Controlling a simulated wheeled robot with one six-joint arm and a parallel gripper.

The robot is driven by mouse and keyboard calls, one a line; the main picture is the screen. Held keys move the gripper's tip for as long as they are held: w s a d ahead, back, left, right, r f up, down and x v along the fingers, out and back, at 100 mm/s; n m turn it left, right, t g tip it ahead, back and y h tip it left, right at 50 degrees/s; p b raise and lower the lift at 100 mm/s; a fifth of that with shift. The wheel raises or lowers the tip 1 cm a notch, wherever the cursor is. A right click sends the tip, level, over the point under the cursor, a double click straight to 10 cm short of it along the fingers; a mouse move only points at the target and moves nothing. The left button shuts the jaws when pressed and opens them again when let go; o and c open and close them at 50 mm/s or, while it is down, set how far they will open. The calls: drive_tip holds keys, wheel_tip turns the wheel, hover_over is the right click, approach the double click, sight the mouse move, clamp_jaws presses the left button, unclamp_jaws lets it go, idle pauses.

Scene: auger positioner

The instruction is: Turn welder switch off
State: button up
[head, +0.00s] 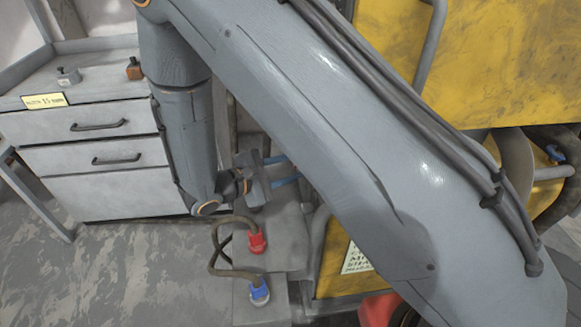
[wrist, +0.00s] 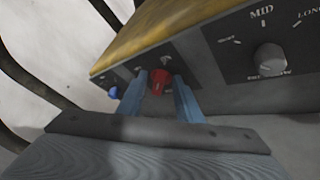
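In the wrist view, a red knob (wrist: 160,82) sits on the dark front panel of a grey box with a yellow top. My gripper (wrist: 160,88) points at this panel, and its two blue fingers are apart, one on each side of the red knob. A thin gap seems to show beside the knob; whether the fingers touch it is hard to tell. In the head view my gripper (head: 284,170) is low behind my arm, its blue fingers apart. The knob and panel are hidden by my arm there.
A blue knob (wrist: 113,92) lies left of the red one, and a grey dial (wrist: 269,58) marked MID and LONG lies right. Red (head: 258,242) and blue (head: 260,292) plugs with cables stand below my gripper. A grey drawer cabinet (head: 90,160) stands left, yellow machinery (head: 480,60) right.

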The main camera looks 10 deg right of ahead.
clamp_jaws()
drive_tip(key=shift+r+p, duration=0.2)
drive_tip(key=shift+p, duration=0.25)
drive_tip(key=shift+w+r+n+g+y+p, duration=0.2)
drive_tip(key=shift+w+n+g+p, duration=0.45)
drive_tip(key=shift+n+g, duration=1.15)
drive_tip(key=shift+w+f+n+g+y+p, duration=0.2)
drive_tip(key=shift+w+n+g+p, duration=0.45)
drive_tip(key=shift+n+g, duration=1.1)
drive_tip(key=shift+w+r+n+g+y+p, duration=0.1)
drive_tip(key=shift+w+n+g+y+p, duration=0.25)
drive_tip(key=shift+w+n+g, duration=1.3)
drive_tip(key=shift+s+g, duration=0.7)
